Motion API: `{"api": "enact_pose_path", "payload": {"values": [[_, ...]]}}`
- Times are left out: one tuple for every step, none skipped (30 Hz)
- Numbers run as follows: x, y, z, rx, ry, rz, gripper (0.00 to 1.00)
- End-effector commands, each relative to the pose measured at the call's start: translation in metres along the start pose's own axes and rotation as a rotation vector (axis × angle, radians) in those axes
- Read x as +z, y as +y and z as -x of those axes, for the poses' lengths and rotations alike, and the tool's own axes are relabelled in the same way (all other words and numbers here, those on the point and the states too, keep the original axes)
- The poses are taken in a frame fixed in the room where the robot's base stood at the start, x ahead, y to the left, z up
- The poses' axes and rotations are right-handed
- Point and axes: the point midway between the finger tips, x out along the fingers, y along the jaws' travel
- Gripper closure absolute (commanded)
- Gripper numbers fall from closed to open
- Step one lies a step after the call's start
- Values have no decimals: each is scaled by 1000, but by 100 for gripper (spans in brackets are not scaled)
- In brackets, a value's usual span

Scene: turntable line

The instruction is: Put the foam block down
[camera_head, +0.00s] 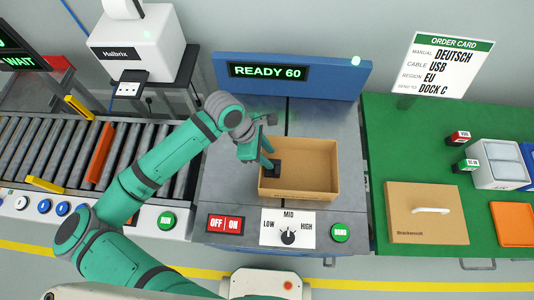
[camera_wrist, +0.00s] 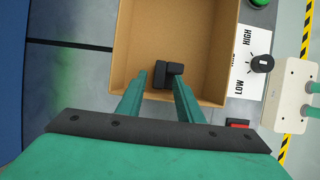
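The foam block appears to be the small black piece (camera_wrist: 173,69) in the wrist view; it looks stepped, made of two dark parts. It lies at or over the floor of an open cardboard box (camera_wrist: 140,35), near one wall. In the head view the black piece (camera_head: 276,168) is at the left side of the box (camera_head: 318,186). My gripper (camera_head: 266,156) reaches down into the box from the left. In the wrist view its two green fingers (camera_wrist: 161,82) come down on either side of the black piece. I cannot tell whether they press on it.
The box stands on a grey station with a READY 60 display (camera_head: 268,71) behind and a LOW-MID-HIGH dial (camera_head: 288,236) in front. A roller conveyor (camera_head: 60,150) is left. A green table (camera_head: 390,150) with a closed brown box (camera_head: 425,212) and an order card (camera_head: 447,65) is right.

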Motion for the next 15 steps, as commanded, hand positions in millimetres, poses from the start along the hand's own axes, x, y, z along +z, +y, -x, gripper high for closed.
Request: {"api": "enact_pose_path", "payload": {"values": [[0,0,1,0,0,0,67],[1,0,1,0,-1,0,67],[2,0,3,1,-1,-1,67],[3,0,5,1,-2,-1,67],[4,0,7,1,-2,-1,67],[6,0,10,1,-3,-2,67],[6,0,14,2,-1,-2,67],[4,0,19,2,2,-2,67],[4,0,25,2,4,-2,67],[4,0,30,1,3,-2,67],[3,1,35,2,5,-2,67],[4,0,42,2,4,-2,67],[3,1,48,2,5,-1,67],[3,1,53,2,5,-1,67],[3,1,61,3,5,-1,67]]}}
